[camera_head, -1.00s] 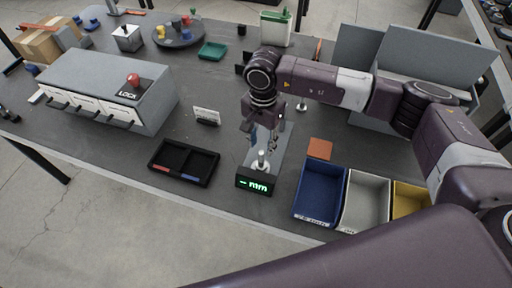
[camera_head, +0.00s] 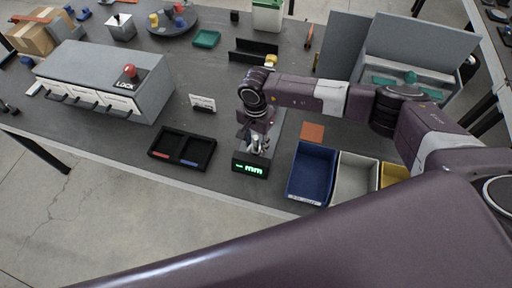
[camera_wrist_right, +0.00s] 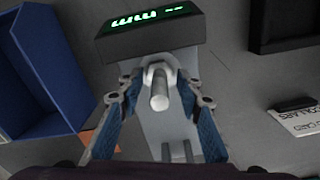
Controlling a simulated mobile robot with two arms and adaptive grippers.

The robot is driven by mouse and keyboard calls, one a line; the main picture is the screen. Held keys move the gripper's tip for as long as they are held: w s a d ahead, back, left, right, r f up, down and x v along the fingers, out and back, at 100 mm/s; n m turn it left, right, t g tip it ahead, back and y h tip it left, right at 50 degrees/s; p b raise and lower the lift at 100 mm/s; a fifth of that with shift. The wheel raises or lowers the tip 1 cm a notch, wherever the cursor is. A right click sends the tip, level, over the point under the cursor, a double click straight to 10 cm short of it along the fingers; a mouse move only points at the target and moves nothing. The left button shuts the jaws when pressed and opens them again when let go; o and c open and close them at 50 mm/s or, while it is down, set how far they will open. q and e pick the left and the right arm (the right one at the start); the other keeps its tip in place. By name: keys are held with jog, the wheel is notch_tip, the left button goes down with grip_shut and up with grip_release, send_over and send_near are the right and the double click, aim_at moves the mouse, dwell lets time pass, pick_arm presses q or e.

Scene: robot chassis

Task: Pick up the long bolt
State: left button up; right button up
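A metal bolt (camera_wrist_right: 160,92) stands on the grey bed of the measuring device (camera_wrist_right: 150,40), which has a green "mm" display and also shows in the head view (camera_head: 250,167). In the wrist view its shaft points toward the camera and a wider hex part sits behind it. My right gripper (camera_wrist_right: 160,80) has its two blue-padded fingers on either side of the bolt, with small gaps visible, so it looks open. In the head view my right gripper (camera_head: 258,138) is low over the device and largely hides the bolt. My left gripper is out of view.
A black two-part tray (camera_head: 182,150) lies left of the device. Blue (camera_head: 311,172), white (camera_head: 357,177) and yellow (camera_head: 392,175) bins stand to the right, behind them an orange pad (camera_head: 312,131). A grey drawer cabinet (camera_head: 105,80) is at left. A small white card (camera_head: 202,102) stands nearby.

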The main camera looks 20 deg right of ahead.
grip_shut()
jog(key=shift+r, duration=0.1)
